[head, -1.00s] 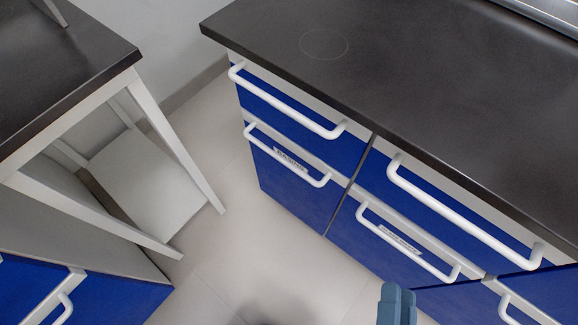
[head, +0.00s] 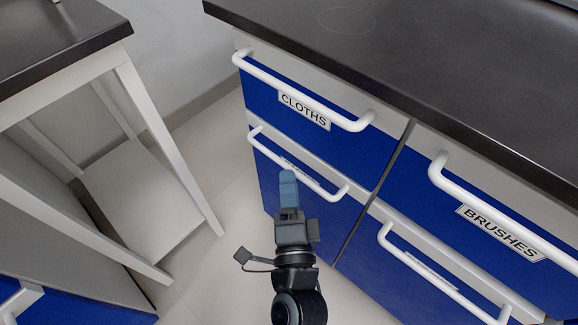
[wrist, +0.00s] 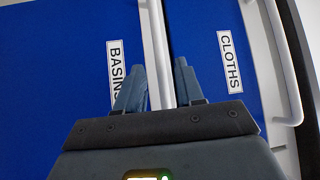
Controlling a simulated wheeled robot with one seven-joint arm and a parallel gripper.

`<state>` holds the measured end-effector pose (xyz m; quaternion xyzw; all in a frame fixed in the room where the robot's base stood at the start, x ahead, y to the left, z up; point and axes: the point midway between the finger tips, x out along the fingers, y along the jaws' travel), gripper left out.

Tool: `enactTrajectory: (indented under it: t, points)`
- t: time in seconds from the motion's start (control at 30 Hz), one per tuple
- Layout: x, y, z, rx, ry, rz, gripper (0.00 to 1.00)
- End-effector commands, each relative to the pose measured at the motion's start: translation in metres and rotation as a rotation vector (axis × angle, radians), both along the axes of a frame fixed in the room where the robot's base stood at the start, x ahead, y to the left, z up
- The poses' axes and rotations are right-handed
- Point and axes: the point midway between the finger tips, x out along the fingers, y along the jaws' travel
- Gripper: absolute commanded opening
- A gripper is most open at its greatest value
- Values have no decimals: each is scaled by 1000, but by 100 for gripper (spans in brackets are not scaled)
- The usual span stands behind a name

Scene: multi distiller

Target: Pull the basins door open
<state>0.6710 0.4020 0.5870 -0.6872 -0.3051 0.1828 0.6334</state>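The basins door (head: 340,222) is a blue front below the cloths drawer (head: 335,150) in the head view. It appears shut. Its white bar handle (head: 326,190) runs along its top edge. My gripper (head: 288,178) is in front of this handle and covers part of the door. In the wrist view the BASINS label (wrist: 115,62) is partly behind one finger. My gripper (wrist: 160,88) is open there, with the white basins handle (wrist: 154,45) showing between its two fingers. I cannot tell whether the fingers touch the bar.
The brushes drawer (head: 470,195) and another handled front (head: 410,290) are to the right. A dark countertop (head: 440,75) overhangs the drawers. A table with white legs (head: 165,150) stands at the left. Bare floor (head: 200,255) lies between.

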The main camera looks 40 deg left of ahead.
Motion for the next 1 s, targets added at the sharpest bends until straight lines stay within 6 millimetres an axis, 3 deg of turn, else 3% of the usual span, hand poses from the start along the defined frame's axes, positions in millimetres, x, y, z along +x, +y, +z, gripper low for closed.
enactTrajectory:
  t: [0.3, 0.67, 1.0]
  points:
    - [31, 27, 5, 0, -1, 0, 37]
    - [35, 30, 6, -3, -1, -1, 37]
    - [35, 30, 6, -3, -1, -1, 6]
